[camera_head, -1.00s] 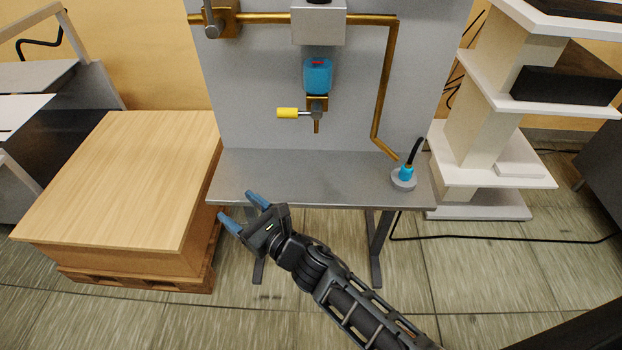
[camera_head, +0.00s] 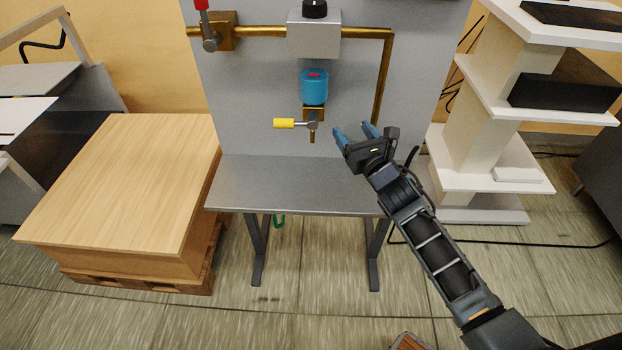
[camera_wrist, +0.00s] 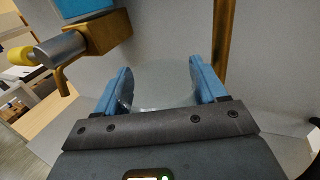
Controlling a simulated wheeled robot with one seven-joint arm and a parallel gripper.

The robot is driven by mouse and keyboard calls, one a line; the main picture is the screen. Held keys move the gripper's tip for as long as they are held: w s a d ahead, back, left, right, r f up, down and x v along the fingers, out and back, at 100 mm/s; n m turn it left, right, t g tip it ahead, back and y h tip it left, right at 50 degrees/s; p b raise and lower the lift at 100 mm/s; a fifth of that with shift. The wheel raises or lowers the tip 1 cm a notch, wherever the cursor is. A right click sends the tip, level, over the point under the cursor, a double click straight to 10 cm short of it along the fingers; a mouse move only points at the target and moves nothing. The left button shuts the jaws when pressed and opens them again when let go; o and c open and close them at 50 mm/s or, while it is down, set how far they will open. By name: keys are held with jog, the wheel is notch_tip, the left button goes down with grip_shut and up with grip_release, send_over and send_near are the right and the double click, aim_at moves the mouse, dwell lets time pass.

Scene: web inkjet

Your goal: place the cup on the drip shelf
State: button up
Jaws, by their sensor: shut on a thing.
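My gripper (camera_head: 355,132) is at the right of the tap, above the right part of the grey shelf. Its blue fingers are shut on a clear, see-through cup (camera_wrist: 160,88), which shows faintly between them in the wrist view. The cup cannot be made out in the head view. The bare grey shelf (camera_head: 270,182), likely the drip shelf, lies below the tap. The brass tap (camera_head: 312,125) with a yellow handle (camera_head: 284,123) hangs under a blue filter (camera_head: 314,88). The tap shows left of the fingers in the wrist view (camera_wrist: 98,34).
A brass pipe (camera_head: 383,80) runs down close behind my gripper. A wooden crate (camera_head: 130,180) stands at the left and a white shelf unit (camera_head: 485,175) at the right. The shelf's left and middle are clear.

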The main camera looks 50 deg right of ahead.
jog(key=w+a+f+b, duration=0.2)
jog(key=b, duration=0.1)
jog(key=w+a+f+b, duration=0.2)
jog(key=a+b, duration=0.1)
jog(key=b, duration=0.1)
jog(key=w+a+f+b, duration=0.2)
jog(key=b, duration=0.1)
jog(key=shift+w+a+f, duration=0.1)
jog(key=shift+a+f, duration=0.1)
jog(key=shift+a, duration=0.05)
jog(key=shift+w+a+f+b, duration=0.15)
jog(key=shift+w+a+b, duration=0.15)
jog(key=shift+a+b, duration=0.25)
jog(key=shift+d+f+b, duration=0.1)
jog(key=shift+f+b, duration=1.4)
jog(key=shift+f, duration=0.35)
jog(key=shift+f, duration=0.1)
jog(key=shift+f, duration=0.1)
jog(key=o, duration=1.1)
